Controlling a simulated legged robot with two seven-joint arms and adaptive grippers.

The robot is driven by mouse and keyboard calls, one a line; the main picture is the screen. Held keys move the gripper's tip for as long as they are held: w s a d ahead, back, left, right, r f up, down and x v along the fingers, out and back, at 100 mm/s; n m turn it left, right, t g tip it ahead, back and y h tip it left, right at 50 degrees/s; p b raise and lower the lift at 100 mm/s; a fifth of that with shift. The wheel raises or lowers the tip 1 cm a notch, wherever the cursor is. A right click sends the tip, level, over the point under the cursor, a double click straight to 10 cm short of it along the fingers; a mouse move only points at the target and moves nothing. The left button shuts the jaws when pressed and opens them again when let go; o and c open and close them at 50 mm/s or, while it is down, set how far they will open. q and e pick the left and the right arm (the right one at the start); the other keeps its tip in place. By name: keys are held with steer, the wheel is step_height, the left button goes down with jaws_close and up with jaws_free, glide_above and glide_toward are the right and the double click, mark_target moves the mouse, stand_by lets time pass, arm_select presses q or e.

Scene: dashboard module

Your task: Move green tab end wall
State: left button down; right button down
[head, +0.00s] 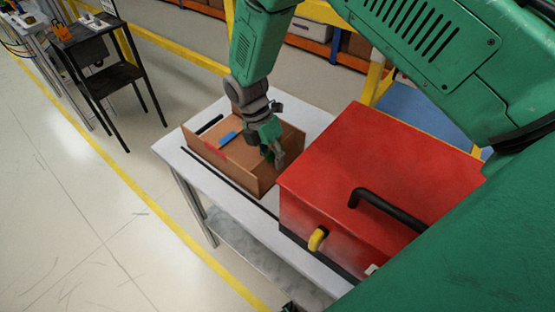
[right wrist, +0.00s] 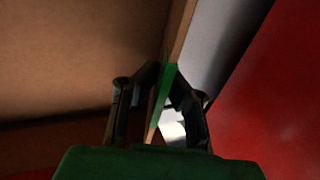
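An open brown box (head: 225,172) stands on a white table, with a blue tab (head: 229,137) and a red tab (head: 214,150) on its inside parts. The green tab (head: 267,154) is on the end wall nearest the red case. My right gripper (head: 275,158) reaches down over this end wall. In the right wrist view, the green tab (right wrist: 164,88) runs along the wall's edge. The right gripper's fingers (right wrist: 164,72) stand on both sides, their tips closed in against the wall. My left gripper does not show.
A red case (head: 345,175) with a black handle (head: 385,208) and yellow latch (head: 317,239) stands close right of the box. The white table's (head: 175,158) left end is mostly bare. A black stand (head: 100,65) is farther back left.

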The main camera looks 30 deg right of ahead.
steer(key=shift+w+a+f+g+h+b, duration=0.1)
steer(key=shift+w+f+g+h+b, duration=0.15)
steer(key=shift+g+b, duration=0.3)
steer(key=shift+w+a+f+g+h+b, duration=0.1)
steer(key=shift+w+f+g+h+b, duration=0.2)
steer(key=shift+g, duration=0.35)
steer(key=shift+s+r, duration=0.15)
steer(key=c, duration=1.7)
jaws_free()
steer(key=shift+c, duration=0.2)
steer(key=shift+r, duration=0.1)
steer(key=shift+w+r, duration=0.15)
steer(key=shift+w, duration=0.05)
steer(key=v, duration=1.1)
steer(key=shift+w, duration=0.3)
